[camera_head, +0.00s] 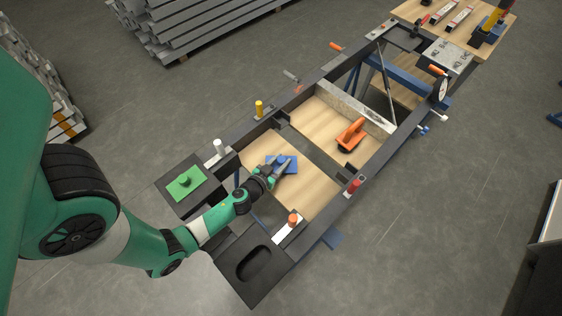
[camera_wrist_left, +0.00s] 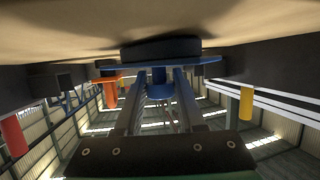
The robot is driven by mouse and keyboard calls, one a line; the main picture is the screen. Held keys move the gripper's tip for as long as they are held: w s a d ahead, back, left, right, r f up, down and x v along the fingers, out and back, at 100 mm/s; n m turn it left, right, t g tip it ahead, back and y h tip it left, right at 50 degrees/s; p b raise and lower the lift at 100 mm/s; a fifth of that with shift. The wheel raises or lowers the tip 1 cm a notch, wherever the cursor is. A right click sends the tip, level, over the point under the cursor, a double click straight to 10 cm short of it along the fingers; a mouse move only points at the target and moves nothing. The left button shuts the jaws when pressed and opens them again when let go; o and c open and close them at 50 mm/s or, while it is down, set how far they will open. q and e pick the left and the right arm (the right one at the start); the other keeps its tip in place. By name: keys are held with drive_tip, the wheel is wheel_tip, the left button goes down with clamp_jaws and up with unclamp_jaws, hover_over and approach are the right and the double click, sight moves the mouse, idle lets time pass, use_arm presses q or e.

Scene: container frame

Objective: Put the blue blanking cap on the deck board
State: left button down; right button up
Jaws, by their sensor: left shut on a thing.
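The blue blanking cap (camera_head: 291,165) is over the near wooden deck board (camera_head: 313,190), inside the dark frame. My left gripper (camera_head: 276,170) is shut on the cap's blue knob. In the left wrist view, the fingers (camera_wrist_left: 160,92) stand on both sides of the knob (camera_wrist_left: 159,83), below the blue plate and its black underside (camera_wrist_left: 160,49). That underside is at or very close to the pale board surface (camera_wrist_left: 230,22); I cannot tell whether they touch. My right gripper is not in view.
A green cap (camera_head: 187,183) sits on the frame's left corner plate. An empty dark slot (camera_head: 254,262) is in the near corner plate. An orange-handled tool (camera_head: 352,133) lies on the farther board. Yellow (camera_head: 259,108), white and red pegs stand along the frame rails.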

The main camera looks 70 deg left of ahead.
sight(279, 163)
use_arm(q)
drive_tip(key=shift+f, duration=0.2)
drive_tip(key=c, duration=0.5)
unclamp_jaws()
drive_tip(key=shift+r, duration=0.1)
drive_tip(key=shift+r, duration=0.15)
drive_tip(key=shift+s+d, duration=0.25)
drive_tip(key=v, duration=0.6)
drive_tip(key=shift+s+d+r, duration=0.2)
drive_tip(key=shift+s, duration=0.1)
